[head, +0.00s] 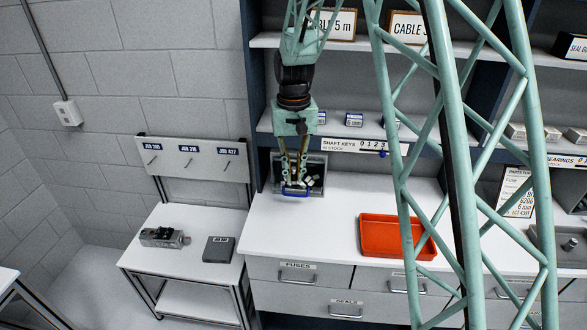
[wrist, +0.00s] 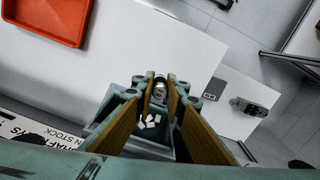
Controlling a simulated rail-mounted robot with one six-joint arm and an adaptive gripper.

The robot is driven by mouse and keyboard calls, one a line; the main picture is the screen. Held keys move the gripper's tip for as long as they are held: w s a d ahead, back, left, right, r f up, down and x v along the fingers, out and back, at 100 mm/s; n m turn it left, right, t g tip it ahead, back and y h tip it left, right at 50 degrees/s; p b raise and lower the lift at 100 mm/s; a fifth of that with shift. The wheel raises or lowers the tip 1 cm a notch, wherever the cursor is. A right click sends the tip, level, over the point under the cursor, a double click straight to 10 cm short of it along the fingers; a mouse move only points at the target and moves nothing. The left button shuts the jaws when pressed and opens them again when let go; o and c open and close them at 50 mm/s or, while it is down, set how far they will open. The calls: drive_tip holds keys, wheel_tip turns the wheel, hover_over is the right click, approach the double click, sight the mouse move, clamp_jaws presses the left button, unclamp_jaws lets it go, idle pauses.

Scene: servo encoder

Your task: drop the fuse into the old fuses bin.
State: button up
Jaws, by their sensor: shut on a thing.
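My gripper (head: 294,186) is shut on a small metallic cylinder, the fuse (wrist: 160,88), which shows between the fingertips in the wrist view. In the head view the fuse is too small to make out clearly. A dark open bin (head: 318,172) stands at the back left of the counter, behind and below the fingers. In the wrist view the bin (wrist: 165,146) holds several small white pieces. The fuse overlaps the bin's edge in that view; I cannot tell its exact height above it. No label reading old fuses is legible.
An orange tray (head: 369,250) lies on the white counter (head: 300,225) to the right. Shelves with small boxes rise behind. A side table (head: 180,255) on the left holds a metal servo unit (head: 164,237) and a dark box (head: 218,249). The counter between bin and tray is clear.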

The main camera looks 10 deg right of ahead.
drive_tip(key=shift+w+f, duration=0.1)
drive_tip(key=shift+w, duration=0.1)
idle(0.6)
drive_tip(key=w+d+f+p, duration=0.1)
drive_tip(key=w+d+f, duration=0.1)
drive_tip(key=w, duration=0.6)
drive_tip(key=shift+w+d+f+p, duration=0.15)
drive_tip(key=shift+d+f+p, duration=0.2)
drive_tip(key=shift+d, duration=0.25)
drive_tip(key=shift+w+f, duration=0.1)
idle(0.6)
drive_tip(key=o, duration=0.9)
wheel_tip(320, 180, up, 12)
idle(0.5)
idle(1.0)
